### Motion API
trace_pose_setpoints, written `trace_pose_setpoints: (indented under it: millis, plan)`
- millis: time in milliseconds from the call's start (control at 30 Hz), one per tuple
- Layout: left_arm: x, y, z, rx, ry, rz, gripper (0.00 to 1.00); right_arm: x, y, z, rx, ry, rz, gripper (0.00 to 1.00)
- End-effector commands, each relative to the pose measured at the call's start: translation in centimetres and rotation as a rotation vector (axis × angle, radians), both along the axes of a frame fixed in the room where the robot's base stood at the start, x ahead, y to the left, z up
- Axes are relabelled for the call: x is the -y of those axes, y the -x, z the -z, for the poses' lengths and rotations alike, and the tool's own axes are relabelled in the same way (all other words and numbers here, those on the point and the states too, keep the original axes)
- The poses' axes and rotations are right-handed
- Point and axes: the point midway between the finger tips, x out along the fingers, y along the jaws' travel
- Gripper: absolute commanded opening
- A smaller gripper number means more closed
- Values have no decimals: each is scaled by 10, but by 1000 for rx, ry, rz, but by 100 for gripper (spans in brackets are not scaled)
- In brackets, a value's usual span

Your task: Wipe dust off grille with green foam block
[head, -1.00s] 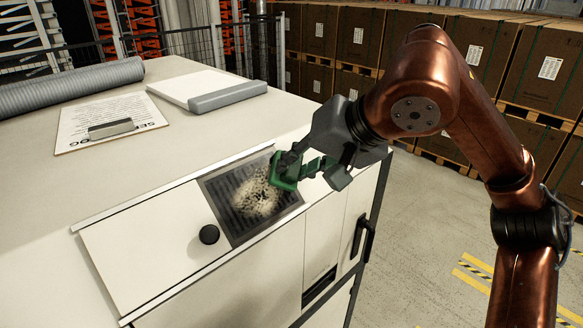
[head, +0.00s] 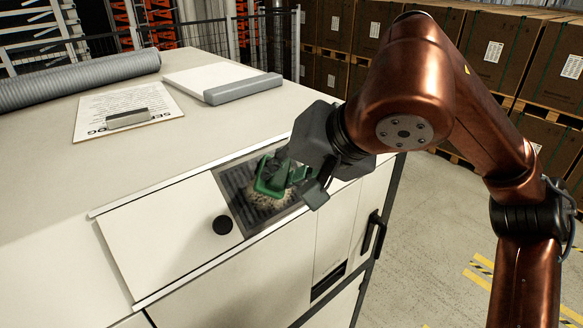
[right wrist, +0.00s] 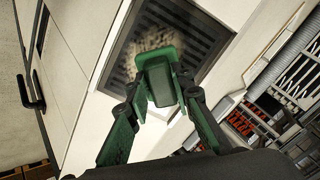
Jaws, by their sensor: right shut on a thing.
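In the right wrist view the block (right wrist: 161,84) sits between the two green fingers. Whether it touches the grille I cannot tell. My left gripper is out of view.
A round black knob (head: 223,225) is left of the grille, and a black handle (head: 373,234) is to its right. A clipboard (head: 150,98), a grey roll (head: 70,82) and a white pad with a grey bar (head: 243,88) lie on the cabinet top. Boxes stand behind.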

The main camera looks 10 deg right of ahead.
Motion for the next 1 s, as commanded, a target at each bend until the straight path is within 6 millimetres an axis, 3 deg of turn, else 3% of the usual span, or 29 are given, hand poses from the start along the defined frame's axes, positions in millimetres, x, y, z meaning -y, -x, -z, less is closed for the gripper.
trace_pose_setpoints:
  millis: [700, 1000]
  plan:
    - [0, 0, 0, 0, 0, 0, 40, -38, 27, 0, 1, 1, -1, 2]
    - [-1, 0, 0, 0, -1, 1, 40, -42, 30, -1, 0, 1, -1, 2]
